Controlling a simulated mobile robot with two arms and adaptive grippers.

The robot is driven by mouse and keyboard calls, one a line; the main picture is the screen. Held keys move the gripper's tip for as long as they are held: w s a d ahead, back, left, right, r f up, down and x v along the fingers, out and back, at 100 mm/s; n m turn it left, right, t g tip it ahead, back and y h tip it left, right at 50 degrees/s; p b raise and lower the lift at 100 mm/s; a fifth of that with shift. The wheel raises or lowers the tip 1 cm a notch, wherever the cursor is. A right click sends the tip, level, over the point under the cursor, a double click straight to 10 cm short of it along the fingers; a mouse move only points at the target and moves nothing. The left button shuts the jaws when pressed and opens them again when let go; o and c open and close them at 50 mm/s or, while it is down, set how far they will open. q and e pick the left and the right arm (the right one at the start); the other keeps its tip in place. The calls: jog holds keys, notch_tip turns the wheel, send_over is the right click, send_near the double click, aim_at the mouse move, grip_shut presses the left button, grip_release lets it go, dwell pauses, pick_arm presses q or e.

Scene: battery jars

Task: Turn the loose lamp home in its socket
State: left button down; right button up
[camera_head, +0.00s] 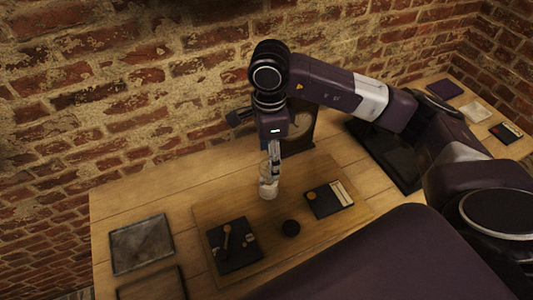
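My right arm comes in from the right, and its gripper (271,160) points down over the middle of the wooden board. A small pale, rounded thing (268,189) is directly under the fingertips, touching or very close to them. It may be the lamp; its socket cannot be made out. The fingers look close together, but their grip on the pale thing is too small to tell. My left gripper is not in view.
A grey tray (141,243) lies left. A dark case (303,122) stands behind, near the brick wall (120,90).

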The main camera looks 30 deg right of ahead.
notch_tip(320, 180, down, 6)
jog(key=shift+s+r+p, duration=0.1)
jog(key=shift+p, duration=0.75)
jog(key=shift+f, duration=0.8)
jog(key=shift+c, duration=0.7)
jog(key=c, duration=1.4)
jog(key=shift+c, duration=0.2)
jog(key=m, duration=0.3)
jog(key=shift+m, duration=1.7)
